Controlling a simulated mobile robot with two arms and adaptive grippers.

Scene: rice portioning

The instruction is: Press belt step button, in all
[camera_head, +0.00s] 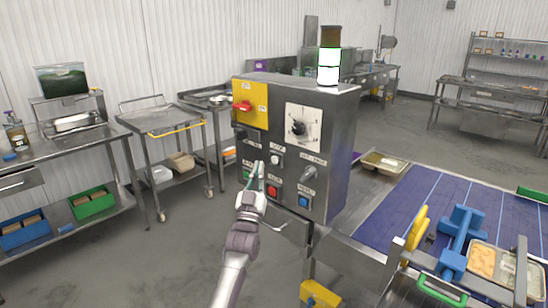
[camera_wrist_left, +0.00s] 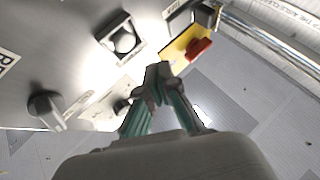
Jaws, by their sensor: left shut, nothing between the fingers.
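The control panel (camera_head: 324,160) is a grey metal box with several buttons. A white button (camera_head: 275,160) sits mid-panel under a small label that is too blurred to read surely; a white round button in a square frame (camera_wrist_left: 124,42) shows in the left wrist view. Below are a green button (camera_head: 247,175), a red button (camera_head: 271,191) and a blue button (camera_head: 304,201). My left gripper (camera_head: 259,170) is shut and empty, its tips in front of the panel near the white and green buttons. In the left wrist view its closed fingertips (camera_wrist_left: 158,72) appear apart from the white button.
A yellow plate with a red switch (camera_head: 242,106), a dial (camera_head: 298,127) and a dark lever knob (camera_head: 308,175) are also on the panel. A blue conveyor belt (camera_head: 405,200) with trays lies to the right. A steel cart (camera_head: 160,120) stands left. The floor before the panel is open.

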